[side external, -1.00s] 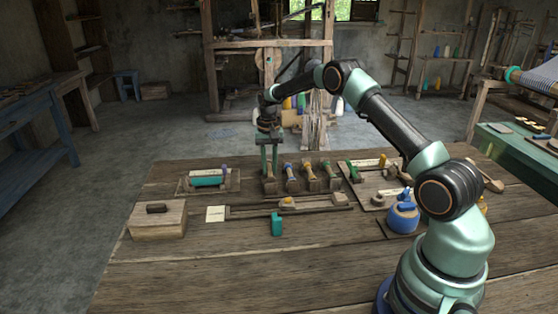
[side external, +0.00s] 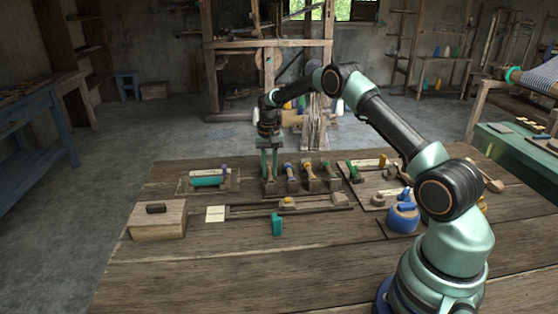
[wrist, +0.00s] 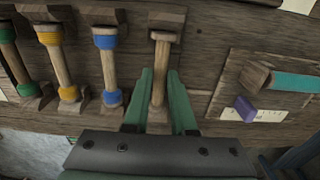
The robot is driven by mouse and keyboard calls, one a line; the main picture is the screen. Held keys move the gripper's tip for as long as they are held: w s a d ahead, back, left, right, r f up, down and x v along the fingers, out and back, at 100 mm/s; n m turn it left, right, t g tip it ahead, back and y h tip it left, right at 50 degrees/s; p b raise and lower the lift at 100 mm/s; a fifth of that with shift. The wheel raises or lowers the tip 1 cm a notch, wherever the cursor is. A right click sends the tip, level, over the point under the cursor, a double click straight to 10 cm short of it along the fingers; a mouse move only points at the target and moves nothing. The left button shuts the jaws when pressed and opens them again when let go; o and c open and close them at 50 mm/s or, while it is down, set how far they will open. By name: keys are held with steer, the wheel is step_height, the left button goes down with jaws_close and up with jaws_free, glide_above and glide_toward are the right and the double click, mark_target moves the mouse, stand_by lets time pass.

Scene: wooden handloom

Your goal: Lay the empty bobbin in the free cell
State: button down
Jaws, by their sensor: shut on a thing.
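In the side external view my gripper (side external: 269,176) points down at the left end of the row, hiding most of this bobbin. I cannot tell which place is the free cell.
A board (side external: 232,188) with a teal roll (side external: 207,181) and a purple piece (wrist: 245,109) lies left of the row. A lidded wooden box (side external: 157,224), a pale card (side external: 215,214), a teal block (side external: 277,226) and a blue pot (side external: 402,219) are nearer. The front table is mostly clear.

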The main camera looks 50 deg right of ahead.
steer(key=shift+c, duration=1.3)
jaws_free()
steer(key=shift+r, duration=3.45)
